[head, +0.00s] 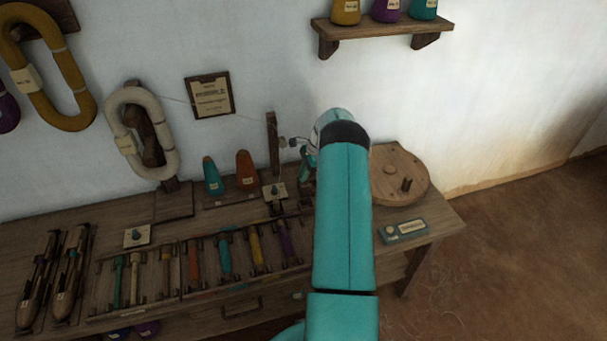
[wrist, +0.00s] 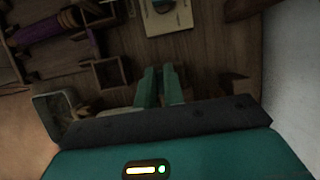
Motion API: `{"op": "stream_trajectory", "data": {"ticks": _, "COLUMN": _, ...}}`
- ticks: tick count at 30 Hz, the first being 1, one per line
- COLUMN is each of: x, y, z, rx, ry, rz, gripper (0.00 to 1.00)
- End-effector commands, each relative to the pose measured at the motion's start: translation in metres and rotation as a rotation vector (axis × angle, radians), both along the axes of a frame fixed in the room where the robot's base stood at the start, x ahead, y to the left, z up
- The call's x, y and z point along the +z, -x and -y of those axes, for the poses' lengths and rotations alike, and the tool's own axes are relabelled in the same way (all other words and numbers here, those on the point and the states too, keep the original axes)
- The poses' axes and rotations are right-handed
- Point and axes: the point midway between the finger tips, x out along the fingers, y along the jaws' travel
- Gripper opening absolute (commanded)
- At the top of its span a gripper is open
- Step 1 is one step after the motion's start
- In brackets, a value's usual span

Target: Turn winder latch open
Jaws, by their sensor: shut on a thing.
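The wooden winder post (head: 272,145) stands at the back of the bench, with small metal parts (head: 294,142) beside it. My gripper (head: 306,168) is just right of the post, partly behind my teal arm. In the wrist view my gripper's two teal fingers (wrist: 160,76) are close together, pointing down at the wooden bench. They are closed on a small part, taken as the winder latch. The latch itself is hidden or too dark to make out, so its turned position cannot be told.
A cream plate with a dark knob (head: 275,190) lies in front of the post; it also shows in the wrist view (wrist: 166,16). A round wooden disc (head: 400,175) and a teal box (head: 403,231) are to the right. Bobbins (head: 225,257) fill the front rack.

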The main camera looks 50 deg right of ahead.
Motion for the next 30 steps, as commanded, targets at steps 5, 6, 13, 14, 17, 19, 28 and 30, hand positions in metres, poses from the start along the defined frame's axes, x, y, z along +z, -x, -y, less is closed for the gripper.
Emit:
{"op": "stream_trajectory", "data": {"ticks": 5, "x": -0.0001, "y": -0.0004, "z": 0.0004, "rx": 0.048, "ry": 0.001, "rz": 0.0, "gripper": 0.0}}
{"op": "stream_trajectory", "data": {"ticks": 6, "x": -0.0003, "y": -0.0002, "z": 0.0003, "rx": 0.066, "ry": 0.002, "rz": -0.001, "gripper": 0.0}}
{"op": "stream_trajectory", "data": {"ticks": 13, "x": -0.0007, "y": 0.0001, "z": 0.0002, "rx": 0.22, "ry": 0.001, "rz": 0.0, "gripper": 0.0}}
{"op": "stream_trajectory", "data": {"ticks": 14, "x": -0.0004, "y": -0.0001, "z": 0.0005, "rx": 0.244, "ry": 0.002, "rz": 0.0, "gripper": 0.0}}
{"op": "stream_trajectory", "data": {"ticks": 17, "x": -0.0005, "y": 0.0001, "z": -0.0001, "rx": 0.337, "ry": 0.001, "rz": -0.001, "gripper": 0.0}}
{"op": "stream_trajectory", "data": {"ticks": 19, "x": -0.0003, "y": 0.0002, "z": 0.0002, "rx": 0.402, "ry": 0.002, "rz": -0.001, "gripper": 0.0}}
{"op": "stream_trajectory", "data": {"ticks": 28, "x": -0.0003, "y": 0.0009, "z": 0.0001, "rx": 0.687, "ry": 0.002, "rz": -0.001, "gripper": 0.0}}
{"op": "stream_trajectory", "data": {"ticks": 30, "x": -0.0003, "y": 0.0014, "z": 0.0006, "rx": 0.755, "ry": 0.003, "rz": -0.002, "gripper": 0.0}}
